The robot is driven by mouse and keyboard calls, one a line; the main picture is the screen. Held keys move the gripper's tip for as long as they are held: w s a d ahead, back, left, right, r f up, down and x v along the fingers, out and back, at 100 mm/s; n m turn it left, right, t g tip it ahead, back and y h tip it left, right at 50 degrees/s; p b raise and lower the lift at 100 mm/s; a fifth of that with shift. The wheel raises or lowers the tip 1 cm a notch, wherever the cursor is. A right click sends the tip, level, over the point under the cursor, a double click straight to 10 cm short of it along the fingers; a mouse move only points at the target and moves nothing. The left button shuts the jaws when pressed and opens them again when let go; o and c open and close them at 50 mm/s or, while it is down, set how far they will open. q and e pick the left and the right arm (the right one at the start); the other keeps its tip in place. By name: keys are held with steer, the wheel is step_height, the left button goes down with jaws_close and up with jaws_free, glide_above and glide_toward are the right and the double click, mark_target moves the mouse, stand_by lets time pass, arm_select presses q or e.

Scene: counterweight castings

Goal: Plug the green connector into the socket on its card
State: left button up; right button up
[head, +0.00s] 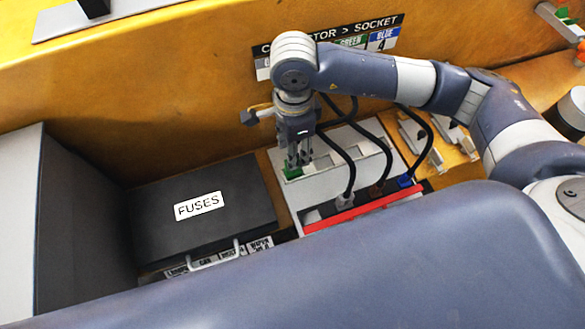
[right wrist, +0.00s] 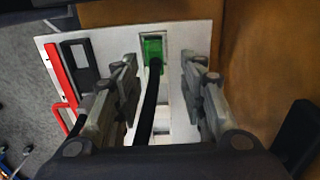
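The green connector (head: 292,174) is at the left end of the white socket panel (head: 316,191). In the right wrist view the green connector (right wrist: 153,50) sits at the end opening of the panel, its black cable running back between my fingers; I cannot tell how deep it sits. My right gripper (head: 299,161) points down just above it; in the right wrist view its fingers (right wrist: 160,68) are apart on both sides, with gaps to the connector. The card (head: 383,38) reads "GREEN" and "BLUE 4"; my arm hides the number under green. My left gripper is not in view.
Grey (head: 345,202), brown (head: 377,191) and blue (head: 405,181) connectors with black cables lie along the panel's front, near a red bar (head: 330,218). A dark FUSES box (head: 200,215) stands left. A yellow wall (head: 150,90) rises behind.

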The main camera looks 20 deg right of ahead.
mark_target(295, 174)
steer(key=f, duration=0.1)
steer(key=f+b, duration=0.1)
steer(key=f, duration=0.2)
steer(key=shift+s+a+f, duration=0.25)
steer(key=shift+s+f, duration=0.05)
steer(key=shift+f, duration=0.3)
jaws_close()
